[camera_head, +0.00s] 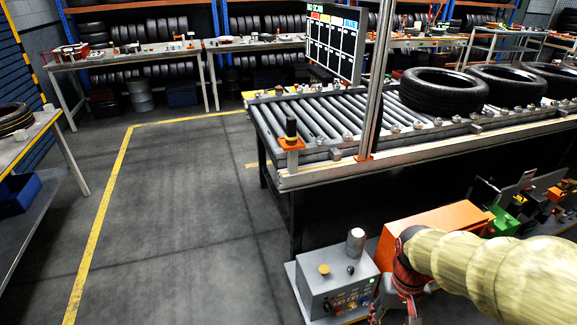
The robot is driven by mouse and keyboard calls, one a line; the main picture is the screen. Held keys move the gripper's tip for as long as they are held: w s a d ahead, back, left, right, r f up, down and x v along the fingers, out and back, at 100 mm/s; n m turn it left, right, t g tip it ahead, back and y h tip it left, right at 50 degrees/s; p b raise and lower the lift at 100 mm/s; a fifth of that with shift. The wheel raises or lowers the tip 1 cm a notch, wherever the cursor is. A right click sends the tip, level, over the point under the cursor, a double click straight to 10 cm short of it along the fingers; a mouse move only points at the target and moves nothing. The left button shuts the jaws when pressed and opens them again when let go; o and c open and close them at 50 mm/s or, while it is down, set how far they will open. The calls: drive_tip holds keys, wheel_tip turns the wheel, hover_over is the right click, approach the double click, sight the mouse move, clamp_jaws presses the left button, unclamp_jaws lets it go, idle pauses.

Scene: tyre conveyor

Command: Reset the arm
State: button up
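My arm (490,268), in a pale yellow ribbed sleeve, reaches in from the lower right of the head view. It ends at a dark red part above the lower edge, beside a grey control box (338,286) and in front of an orange box (436,228). My gripper (395,303) shows only in part near the bottom edge. Its fingers cannot be made out, and neither can anything between them.
A roller conveyor (305,118) carries black tyres (443,91) at the right. Green and orange parts (515,205) crowd the right. Open floor (180,215) lies left.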

drive_tip(key=s+a+r+t+p, duration=0.1)
drive_tip(key=s+a+r+t, duration=0.1)
drive_tip(key=r, duration=0.7)
drive_tip(key=s+a+r+n+t+p, duration=0.1)
drive_tip(key=s+a+r+t, duration=0.2)
drive_tip(key=r, duration=0.6)
drive_tip(key=shift+s+r+t, duration=0.2)
drive_tip(key=shift+r+t, duration=0.15)
drive_tip(key=shift+t, duration=0.35)
